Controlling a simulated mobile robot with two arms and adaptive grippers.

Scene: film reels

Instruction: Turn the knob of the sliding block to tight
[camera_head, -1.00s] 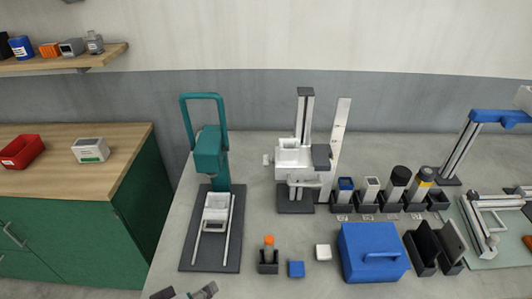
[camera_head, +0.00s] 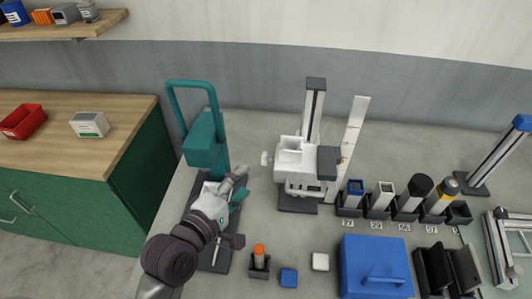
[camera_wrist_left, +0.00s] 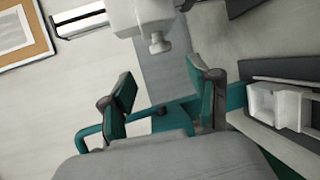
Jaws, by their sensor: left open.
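The white sliding block (camera_head: 296,158) sits on an upright grey column (camera_head: 314,105) with a dark foot. Its small white knob (camera_head: 266,158) sticks out on the block's left side. The left wrist view shows the block (camera_wrist_left: 150,10) at the top and the knob (camera_wrist_left: 158,43) below it, beyond the fingertips. I cannot read the knob's setting. My left gripper (camera_head: 239,186) is open and empty, apart from the knob, below and to its left in the head view. Its two teal-padded fingers (camera_wrist_left: 160,80) stand wide apart. My right gripper is not in view.
A teal stand (camera_head: 205,135) with a looped handle rises close behind my left gripper, and my arm hides much of its base. An orange-topped item (camera_head: 259,252), a blue lid (camera_head: 288,277) and a blue box (camera_head: 374,262) lie in front. Holders with cylinders (camera_head: 413,195) stand right of the column.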

